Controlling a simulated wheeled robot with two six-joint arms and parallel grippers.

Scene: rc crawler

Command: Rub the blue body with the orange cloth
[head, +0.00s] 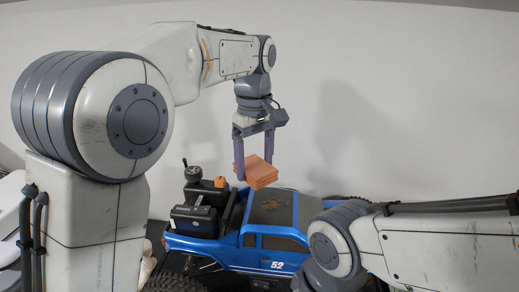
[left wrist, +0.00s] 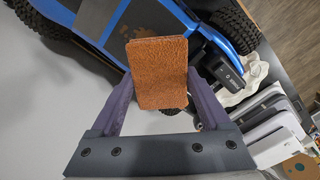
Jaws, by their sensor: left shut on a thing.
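The blue body (head: 267,258) of the RC crawler stands below my left gripper, with the number 52 on its door. Its dark roof (head: 270,207) carries a brown dirt patch. The blue body also shows at the top of the left wrist view (left wrist: 101,45). My left gripper (head: 255,160) is shut on the folded orange cloth (head: 260,175). It holds the cloth above the roof, seemingly apart from it. The cloth fills the space between the fingers in the left wrist view (left wrist: 157,73). My right arm crosses the lower right of the head view; its gripper is out of sight.
Black boxes (head: 195,219) and a knobbed part (head: 193,172) sit on the rear of the crawler. Black tyres (left wrist: 228,30) stick out at its corners. A white cloth (left wrist: 250,75) and pale box-like items (left wrist: 270,125) lie beside it. A plain white wall stands behind.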

